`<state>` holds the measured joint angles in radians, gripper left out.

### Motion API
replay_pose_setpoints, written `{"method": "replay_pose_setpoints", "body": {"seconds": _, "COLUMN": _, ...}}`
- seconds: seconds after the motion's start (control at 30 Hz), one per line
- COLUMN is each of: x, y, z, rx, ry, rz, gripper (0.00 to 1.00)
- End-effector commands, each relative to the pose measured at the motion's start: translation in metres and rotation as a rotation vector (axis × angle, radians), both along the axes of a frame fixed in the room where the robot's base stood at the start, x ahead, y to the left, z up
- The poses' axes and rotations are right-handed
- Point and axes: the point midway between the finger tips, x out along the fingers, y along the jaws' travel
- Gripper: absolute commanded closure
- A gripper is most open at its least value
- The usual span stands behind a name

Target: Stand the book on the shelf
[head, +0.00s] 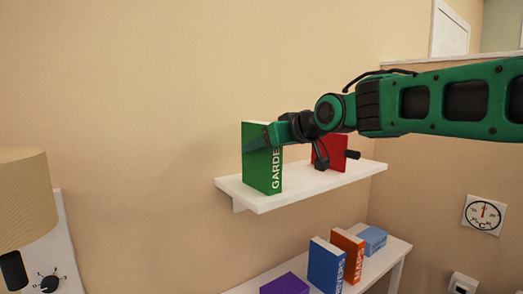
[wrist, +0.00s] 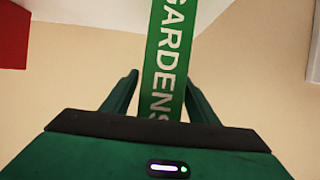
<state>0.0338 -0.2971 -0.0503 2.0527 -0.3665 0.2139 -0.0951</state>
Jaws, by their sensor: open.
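The green book marked GARDENS (head: 262,172) stands upright on the white wall shelf (head: 300,190), near its left end. Its spine also shows in the wrist view (wrist: 170,45). My gripper (head: 268,136) is at the upper part of the book. In the wrist view, the fingers of my gripper (wrist: 160,82) are open, one on each side of the spine. Gaps of wall show between fingers and spine, at least near their tips. The head view hides part of the book's top edge behind my gripper.
A red book (head: 328,152) stands further right on the shelf, partly hidden by my arm. Below, a white surface (head: 385,262) holds a blue book (head: 326,264), an orange book (head: 347,250), a light blue box (head: 372,239) and a purple item (head: 285,285). A lamp (head: 22,200) is at left.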

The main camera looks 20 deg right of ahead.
Motion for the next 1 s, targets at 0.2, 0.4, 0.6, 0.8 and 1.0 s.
{"method": "replay_pose_setpoints", "body": {"seconds": 0.2, "x": -0.036, "y": -0.012, "z": 0.017, "rx": 0.001, "ry": -0.004, "rz": -0.002, "gripper": 0.46}}
{"method": "replay_pose_setpoints", "body": {"seconds": 0.4, "x": -0.07, "y": -0.022, "z": 0.031, "rx": 0.001, "ry": -0.003, "rz": -0.001, "gripper": 0.46}}
{"method": "replay_pose_setpoints", "body": {"seconds": 0.6, "x": -0.091, "y": -0.029, "z": 0.04, "rx": 0.0, "ry": -0.001, "rz": 0.0, "gripper": 0.46}}
{"method": "replay_pose_setpoints", "body": {"seconds": 0.8, "x": -0.096, "y": -0.031, "z": 0.042, "rx": 0.0, "ry": 0.0, "rz": 0.0, "gripper": 0.46}}
{"method": "replay_pose_setpoints", "body": {"seconds": 1.0, "x": -0.097, "y": -0.036, "z": 0.032, "rx": 0.0, "ry": 0.024, "rz": -0.015, "gripper": 0.46}}
